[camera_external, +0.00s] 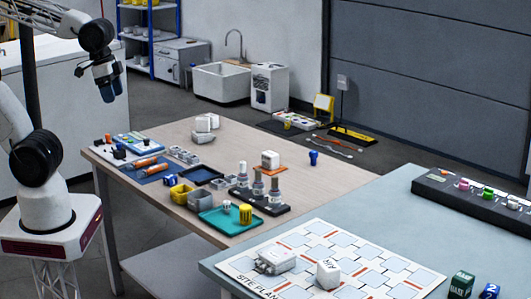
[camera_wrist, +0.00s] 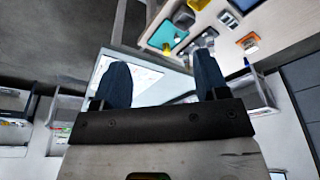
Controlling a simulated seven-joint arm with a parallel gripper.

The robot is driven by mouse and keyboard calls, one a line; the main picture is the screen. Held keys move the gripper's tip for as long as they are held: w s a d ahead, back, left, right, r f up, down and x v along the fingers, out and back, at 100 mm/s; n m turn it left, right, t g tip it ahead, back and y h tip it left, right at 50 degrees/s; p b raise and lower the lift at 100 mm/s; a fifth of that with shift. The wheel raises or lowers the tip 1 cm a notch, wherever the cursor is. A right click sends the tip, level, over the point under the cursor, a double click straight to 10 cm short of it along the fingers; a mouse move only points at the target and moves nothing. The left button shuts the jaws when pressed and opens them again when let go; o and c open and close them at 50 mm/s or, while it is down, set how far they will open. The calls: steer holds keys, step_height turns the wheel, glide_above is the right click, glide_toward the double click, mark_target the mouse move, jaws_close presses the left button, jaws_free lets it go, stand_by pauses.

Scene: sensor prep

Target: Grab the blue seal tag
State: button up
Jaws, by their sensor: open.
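A small upright blue piece (camera_external: 313,158) stands alone near the far right edge of the wooden table; it may be the blue seal tag, but it is too small to be sure. My gripper (camera_external: 108,97) hangs high at the upper left, above and well away from the wooden table, far from the blue piece. In the wrist view my gripper (camera_wrist: 160,60) shows two dark blue fingers spread apart with nothing between them.
The wooden table (camera_external: 225,150) holds a teal tray (camera_external: 217,222), a dark rack with several upright parts (camera_external: 260,200), a blue cube (camera_external: 170,181) and a white-and-orange box (camera_external: 270,160). A grey table (camera_external: 400,200) with a site plan board (camera_external: 410,272) stands at right. Wood around the blue piece is clear.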

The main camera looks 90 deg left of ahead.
steer(key=shift+c, duration=0.7)
steer(key=w+a+r+n+g+h, duration=0.15)
steer(key=w+n, duration=0.25)
steer(key=w, duration=0.6)
steer(key=w+a+n+h, duration=0.2)
steer(key=w+a+n, duration=0.1)
steer(key=w, duration=0.8)
steer(key=n+t+h, duration=0.3)
steer(key=n+h, duration=0.3)
steer(key=n, duration=0.6)
glide_above(313, 151)
steer(key=s+d, duration=0.8)
steer(key=d, duration=0.4)
step_height(313, 151, down, 19)
steer(key=w+a+f+n+t, duration=0.1)
steer(key=a+f+n, duration=0.1)
steer(key=a+f, duration=0.3)
steer(key=w+a+f+n+t+h, duration=0.1)
steer(key=w+a+f+n, duration=0.1)
steer(key=a+f, duration=0.2)
steer(key=w+a+f+n+t, duration=0.1)
steer(key=w+a+f, duration=0.1)
steer(key=a+f, duration=0.3)
steer(key=shift+a+f+n+h, duration=0.2)
steer(key=shift+a, duration=0.35)
steer(key=shift+a+f+n+h, duration=0.15)
steer(key=shift+a+n, duration=0.05)
steer(key=shift+a, duration=0.35)
